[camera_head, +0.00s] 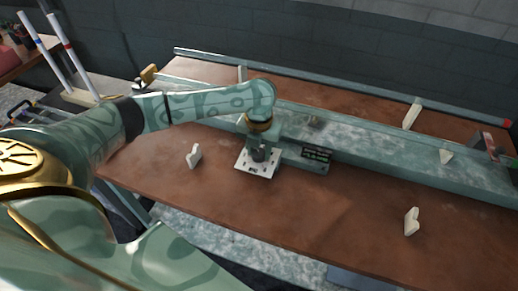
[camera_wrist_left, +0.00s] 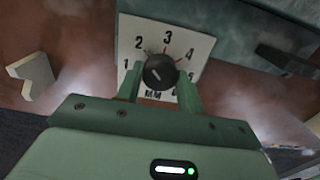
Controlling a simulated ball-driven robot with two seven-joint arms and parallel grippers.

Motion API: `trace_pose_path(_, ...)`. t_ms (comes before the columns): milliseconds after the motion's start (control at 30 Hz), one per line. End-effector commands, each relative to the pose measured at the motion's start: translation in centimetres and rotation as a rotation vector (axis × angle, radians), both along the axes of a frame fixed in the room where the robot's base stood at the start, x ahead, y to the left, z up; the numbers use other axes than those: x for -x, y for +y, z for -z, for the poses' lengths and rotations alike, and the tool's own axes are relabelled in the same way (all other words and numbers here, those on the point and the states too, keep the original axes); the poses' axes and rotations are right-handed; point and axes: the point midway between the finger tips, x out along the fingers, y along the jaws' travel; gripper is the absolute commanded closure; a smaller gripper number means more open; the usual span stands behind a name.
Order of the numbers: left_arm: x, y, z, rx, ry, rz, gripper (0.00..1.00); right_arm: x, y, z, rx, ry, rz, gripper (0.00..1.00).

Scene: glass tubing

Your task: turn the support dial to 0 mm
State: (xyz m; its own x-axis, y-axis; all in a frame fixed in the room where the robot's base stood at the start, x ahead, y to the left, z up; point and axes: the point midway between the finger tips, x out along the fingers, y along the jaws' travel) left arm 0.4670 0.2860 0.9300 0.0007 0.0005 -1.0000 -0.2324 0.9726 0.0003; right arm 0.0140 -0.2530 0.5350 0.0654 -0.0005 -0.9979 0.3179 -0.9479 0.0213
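The support dial is a black round knob (camera_wrist_left: 160,72) on a white plate (camera_wrist_left: 205,45) with printed numbers and "MM". In the wrist view 1, 2, 3 and 4 read clearly around it; the lower numbers are partly hidden by a finger. A pale mark shows on the knob's face, but which number it points to is unclear. My left gripper (camera_wrist_left: 160,82) has one finger on each side of the knob, close against it, and looks shut on it. In the head view the plate (camera_head: 250,166) lies under my left gripper (camera_head: 259,151). My right gripper is not in view.
A dark display box (camera_head: 316,155) stands just right of the plate, along the grey-green rail (camera_head: 385,150). Pale supports stand on the brown table, one left of the plate (camera_head: 194,156) and one at the right (camera_head: 411,221). The table front between them is clear.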

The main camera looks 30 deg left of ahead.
Motion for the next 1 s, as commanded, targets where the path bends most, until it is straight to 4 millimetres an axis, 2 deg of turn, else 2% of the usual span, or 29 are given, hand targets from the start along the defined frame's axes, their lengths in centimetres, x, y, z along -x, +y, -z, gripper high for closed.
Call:
trace_pose_path(167,0.0,0.1,-0.1,-0.001,-0.001,-0.008,0.85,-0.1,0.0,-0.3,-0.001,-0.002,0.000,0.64)
trace_pose_path(367,0.0,0.1,-0.5,-0.002,0.000,-0.069,0.85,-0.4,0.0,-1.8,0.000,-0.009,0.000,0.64)
trace_pose_path(567,0.0,0.0,-0.8,-0.001,0.000,-0.201,0.85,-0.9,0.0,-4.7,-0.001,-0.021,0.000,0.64)
trace_pose_path(1000,0.0,0.0,-0.7,0.001,0.001,-0.614,0.85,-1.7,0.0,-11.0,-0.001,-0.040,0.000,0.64)
